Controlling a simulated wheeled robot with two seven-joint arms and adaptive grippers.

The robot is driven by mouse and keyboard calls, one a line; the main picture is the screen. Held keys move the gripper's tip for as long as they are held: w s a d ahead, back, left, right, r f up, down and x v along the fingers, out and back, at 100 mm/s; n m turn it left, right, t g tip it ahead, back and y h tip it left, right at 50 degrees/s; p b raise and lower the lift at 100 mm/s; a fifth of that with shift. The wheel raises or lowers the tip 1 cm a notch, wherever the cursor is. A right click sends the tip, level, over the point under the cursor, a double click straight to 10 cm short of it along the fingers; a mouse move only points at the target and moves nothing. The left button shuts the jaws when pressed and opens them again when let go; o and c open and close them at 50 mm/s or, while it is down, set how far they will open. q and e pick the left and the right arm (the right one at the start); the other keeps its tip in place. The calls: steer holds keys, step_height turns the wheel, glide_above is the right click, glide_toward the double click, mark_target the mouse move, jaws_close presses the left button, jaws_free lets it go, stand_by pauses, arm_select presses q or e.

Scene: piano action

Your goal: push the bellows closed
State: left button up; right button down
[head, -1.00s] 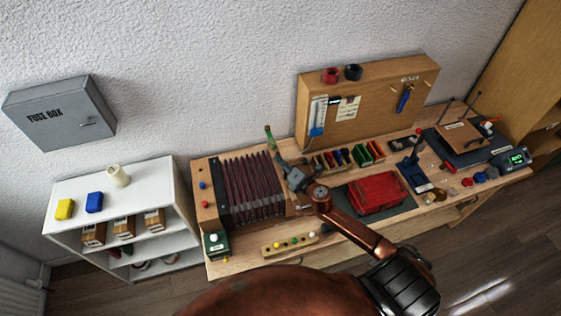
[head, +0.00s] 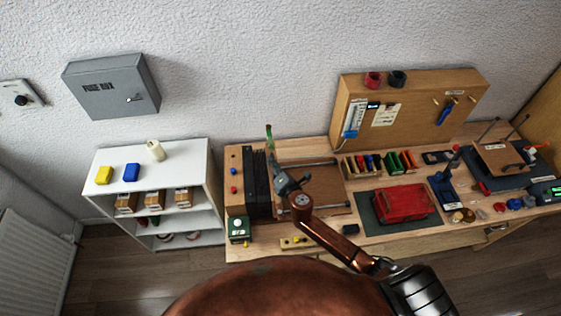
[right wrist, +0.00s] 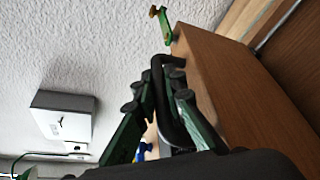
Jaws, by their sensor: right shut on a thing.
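The bellows (head: 258,185) stands on the left part of the workbench in the head view. Its dark folds are pressed into a narrow stack beside the wooden end block on the left. My right gripper (head: 279,174) is at the right side of the bellows. In the right wrist view, my right gripper (right wrist: 158,95) is shut around a dark bar handle (right wrist: 172,115) on a wooden board (right wrist: 240,95). The gripper and arm partly hide the moving end of the bellows in the head view. My left gripper is not in view.
Bare wood and a rail (head: 306,163) lie right of the bellows. A red box (head: 403,204) sits on a dark mat further right. A green box (head: 239,229) stands at the front left. A white shelf (head: 205,165) stands left of the bench.

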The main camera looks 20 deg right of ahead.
steer(key=shift+a, duration=0.3)
steer(key=c, duration=2)
jaws_free()
steer(key=shift+d, duration=0.1)
steer(key=v, duration=1.2)
steer(key=shift+d, duration=0.1)
